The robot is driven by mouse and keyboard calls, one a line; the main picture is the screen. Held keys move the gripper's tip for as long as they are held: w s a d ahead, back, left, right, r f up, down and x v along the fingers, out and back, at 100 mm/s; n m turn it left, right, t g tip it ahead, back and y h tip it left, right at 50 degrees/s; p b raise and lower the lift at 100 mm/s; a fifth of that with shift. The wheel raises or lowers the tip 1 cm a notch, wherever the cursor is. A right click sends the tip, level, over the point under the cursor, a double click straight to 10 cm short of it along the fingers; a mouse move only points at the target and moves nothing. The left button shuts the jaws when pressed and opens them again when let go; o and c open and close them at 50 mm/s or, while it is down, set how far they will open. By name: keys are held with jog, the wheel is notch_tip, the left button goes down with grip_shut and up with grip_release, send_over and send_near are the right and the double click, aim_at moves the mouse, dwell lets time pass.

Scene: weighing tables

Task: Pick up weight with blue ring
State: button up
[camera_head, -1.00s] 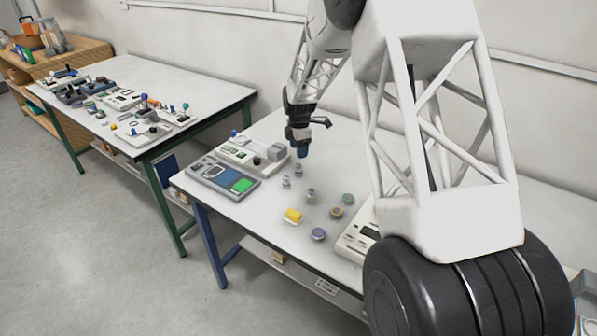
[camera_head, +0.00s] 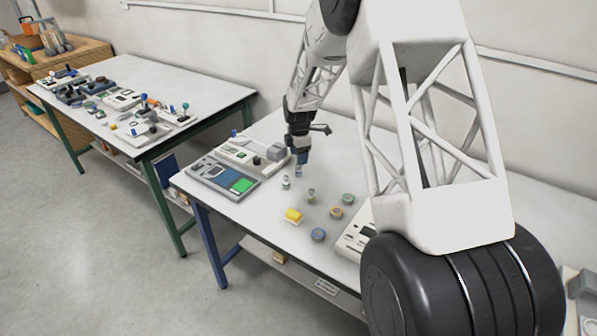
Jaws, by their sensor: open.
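Several small grey metal weights stand on the near white table. One weight (camera_head: 298,171) is directly under my gripper (camera_head: 302,160), one stands to its front left (camera_head: 286,182), and one to its front right (camera_head: 311,195). Their rings are too small for me to tell which one is blue. My gripper points down, with blue at its tip, and is open. Its fingertips are at or just above the top of the weight under it. I cannot tell whether they touch it or are around it.
A yellow block (camera_head: 293,215), a blue-grey disc (camera_head: 318,235), a brown disc (camera_head: 336,213) and a green disc (camera_head: 348,199) lie nearby. A scale with a green panel (camera_head: 222,180) and another device (camera_head: 240,156) stand left. A cluttered table (camera_head: 190,87) is beyond.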

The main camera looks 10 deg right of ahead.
jog(key=shift+s+f, duration=0.1)
jog(key=shift+f, duration=2.4)
grip_shut()
jog(key=shift+r, duration=0.2)
jog(key=shift+r, duration=4.85)
